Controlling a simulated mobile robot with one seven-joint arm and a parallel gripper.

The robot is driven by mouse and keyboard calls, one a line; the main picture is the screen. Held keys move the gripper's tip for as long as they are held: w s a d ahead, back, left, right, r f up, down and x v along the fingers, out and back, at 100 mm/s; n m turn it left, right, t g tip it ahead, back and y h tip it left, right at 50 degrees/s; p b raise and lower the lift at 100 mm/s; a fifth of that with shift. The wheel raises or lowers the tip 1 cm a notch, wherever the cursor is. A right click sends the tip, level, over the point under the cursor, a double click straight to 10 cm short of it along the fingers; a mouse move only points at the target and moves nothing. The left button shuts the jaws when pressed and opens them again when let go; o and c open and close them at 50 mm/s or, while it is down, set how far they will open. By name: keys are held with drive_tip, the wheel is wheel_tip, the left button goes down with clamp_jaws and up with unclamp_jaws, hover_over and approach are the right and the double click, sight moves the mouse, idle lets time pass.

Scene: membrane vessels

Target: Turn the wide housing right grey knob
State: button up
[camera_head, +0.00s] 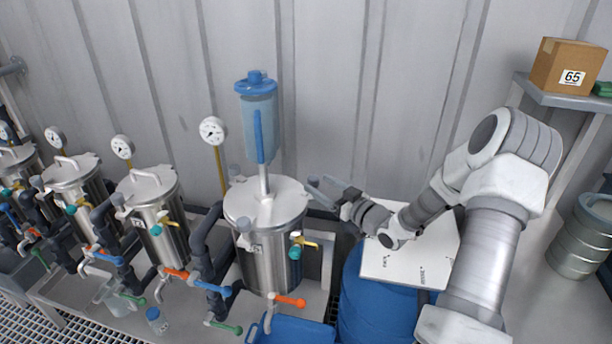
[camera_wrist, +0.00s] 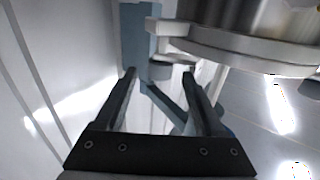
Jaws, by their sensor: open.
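The wide housing (camera_head: 268,240) is the large steel vessel at the centre of the head view, with a blue filter cup (camera_head: 260,120) above its lid. My gripper (camera_head: 322,188) is open at the right edge of the lid. In the wrist view, my open fingers (camera_wrist: 160,76) point toward a short grey round knob (camera_wrist: 172,70) beneath a pale bracket at the housing's rim (camera_wrist: 230,42). The knob appears between the fingertips; I cannot tell whether they touch it. In the head view, the gripper largely hides this spot.
Smaller steel housings (camera_head: 155,215) stand in a row to the left. A pressure gauge (camera_head: 213,130) rises behind the wide housing. Coloured valve handles (camera_head: 290,300) stick out in front. A blue barrel (camera_head: 365,300) with a white board (camera_head: 408,262) stands below my arm.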

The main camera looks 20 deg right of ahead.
drive_tip(key=x, duration=0.6)
drive_tip(key=shift+w, duration=0.3)
drive_tip(key=shift+a, duration=0.1)
clamp_jaws()
